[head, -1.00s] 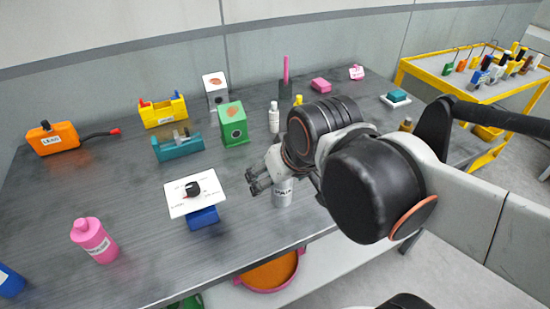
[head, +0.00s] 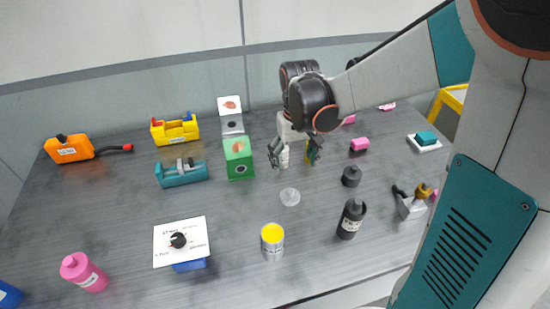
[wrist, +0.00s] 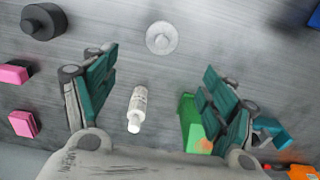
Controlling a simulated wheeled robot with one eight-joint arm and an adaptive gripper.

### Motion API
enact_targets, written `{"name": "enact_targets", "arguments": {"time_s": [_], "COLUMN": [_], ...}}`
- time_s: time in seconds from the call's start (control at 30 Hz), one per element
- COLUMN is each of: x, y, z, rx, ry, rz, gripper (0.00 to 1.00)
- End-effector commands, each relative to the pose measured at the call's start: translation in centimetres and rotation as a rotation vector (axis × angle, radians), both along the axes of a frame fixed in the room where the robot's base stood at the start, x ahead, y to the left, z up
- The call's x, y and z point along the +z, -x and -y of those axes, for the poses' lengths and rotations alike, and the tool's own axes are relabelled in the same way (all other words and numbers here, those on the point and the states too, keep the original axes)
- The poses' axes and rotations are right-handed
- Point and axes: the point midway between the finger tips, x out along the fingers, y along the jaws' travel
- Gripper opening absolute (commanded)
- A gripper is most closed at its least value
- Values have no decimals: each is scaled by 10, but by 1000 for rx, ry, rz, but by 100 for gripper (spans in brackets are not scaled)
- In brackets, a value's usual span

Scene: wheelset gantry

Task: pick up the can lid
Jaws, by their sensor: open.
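The can lid looks like a pale grey round disc (head: 290,197) with a small raised centre. It lies flat on the dark table, behind the open can (head: 272,240), which shows yellow inside. In the wrist view the lid (wrist: 161,38) is at the top middle, beyond the fingertips. My gripper (head: 296,152) points down above the table, behind the lid and apart from it. Its teal-padded fingers (wrist: 160,95) are spread wide with nothing held. A white bottle (wrist: 137,108) shows between the fingers in the wrist view.
A green box (head: 238,160) stands left of my gripper. Right of the lid are a dark knobbed weight (head: 351,176) and a black bottle (head: 350,220). A white dial panel (head: 181,241) is at front left. The table around the lid is clear.

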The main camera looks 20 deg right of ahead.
Motion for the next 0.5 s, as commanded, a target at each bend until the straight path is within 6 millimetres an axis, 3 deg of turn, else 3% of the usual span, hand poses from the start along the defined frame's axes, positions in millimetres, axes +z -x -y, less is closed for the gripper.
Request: {"name": "enact_targets", "arguments": {"time_s": [0.17,0.5], "x": [-20,-79], "y": [-2,-1], "z": [0,0], "rx": [0,0], "ry": [0,0], "rz": [-10,-9], "gripper": [78,78]}}
